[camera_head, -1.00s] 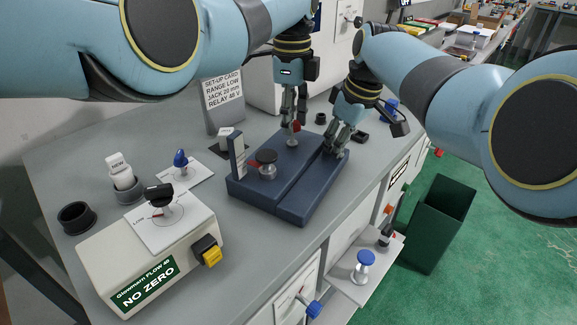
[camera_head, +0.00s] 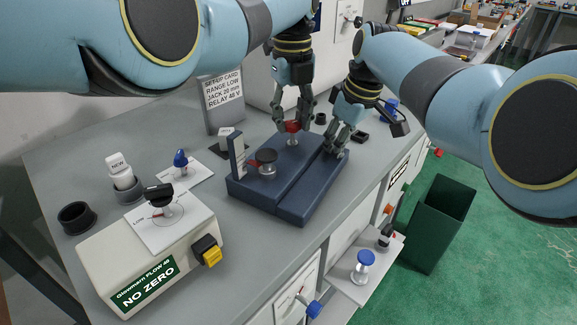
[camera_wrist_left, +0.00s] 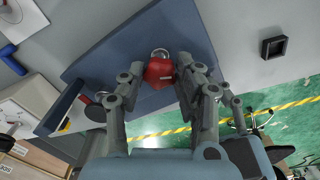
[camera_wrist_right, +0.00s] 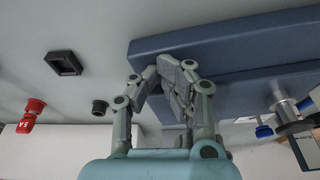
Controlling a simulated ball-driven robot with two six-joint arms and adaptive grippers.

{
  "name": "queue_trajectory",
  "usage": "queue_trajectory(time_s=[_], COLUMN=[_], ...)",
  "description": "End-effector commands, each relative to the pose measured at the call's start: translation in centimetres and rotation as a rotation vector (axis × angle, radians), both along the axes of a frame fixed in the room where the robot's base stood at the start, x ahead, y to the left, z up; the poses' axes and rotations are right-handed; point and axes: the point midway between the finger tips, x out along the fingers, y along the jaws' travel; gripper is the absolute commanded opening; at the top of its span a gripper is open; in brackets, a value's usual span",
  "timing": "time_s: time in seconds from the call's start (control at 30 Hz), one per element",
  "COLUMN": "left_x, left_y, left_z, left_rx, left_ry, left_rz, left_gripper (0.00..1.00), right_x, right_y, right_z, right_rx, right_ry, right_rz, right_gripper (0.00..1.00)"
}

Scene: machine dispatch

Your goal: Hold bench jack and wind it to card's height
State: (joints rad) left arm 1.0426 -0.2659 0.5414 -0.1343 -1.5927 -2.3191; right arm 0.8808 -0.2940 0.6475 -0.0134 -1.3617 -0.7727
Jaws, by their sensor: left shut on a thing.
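The bench jack (camera_head: 310,190) is a dark blue, two-part block on the grey bench, with an upright pale plate (camera_head: 237,155) at its left end. A red knob (camera_wrist_left: 158,72) stands on a short metal stem on its far part. My left gripper (camera_head: 292,122) is shut on this red knob from above. My right gripper (camera_head: 334,150) is at the jack's far right edge, and it also shows in the right wrist view (camera_wrist_right: 168,80). Its fingers are close together, and whether they pinch the edge is unclear.
A cream instrument (camera_head: 150,255) marked "NO ZERO" is at front left. A blue-tipped part (camera_head: 180,160) and dark ring (camera_head: 76,216) lie nearby. A green bin (camera_head: 440,225) stands right of the bench.

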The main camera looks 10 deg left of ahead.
Motion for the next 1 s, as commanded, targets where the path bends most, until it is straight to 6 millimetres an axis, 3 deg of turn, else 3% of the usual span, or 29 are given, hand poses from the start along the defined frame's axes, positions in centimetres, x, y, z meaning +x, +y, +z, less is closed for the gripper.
queue_trajectory(time_s=[0.27,0.6,0.83,0.87,1.0], left_x=[0.00,0.03,0.03,0.03,0.03], left_y=[-0.02,-0.09,-0.09,-0.09,-0.09], left_z=[-0.02,-0.01,-0.01,-0.01,-0.01], left_rx=[0.000,0.000,0.000,0.000,0.000], left_ry=[0.000,0.000,0.000,0.000,0.000], left_rz=[-0.017,-0.419,-0.438,-0.438,-0.437], left_gripper=[0.07,0.07,0.07,0.34,0.52], right_x=[-0.22,-0.23,-0.23,-0.23,-0.24], right_y=[-0.08,-0.09,-0.08,-0.08,-0.09], right_z=[-0.36,-0.36,-0.37,-0.37,-0.37], right_rx=[-0.003,-0.003,-0.002,-0.002,-0.002], right_ry=[0.007,0.007,0.008,0.008,0.008], right_rz=[0.000,0.000,0.000,0.000,0.000], right_gripper=[0.00,0.00,0.00,0.00,0.00])
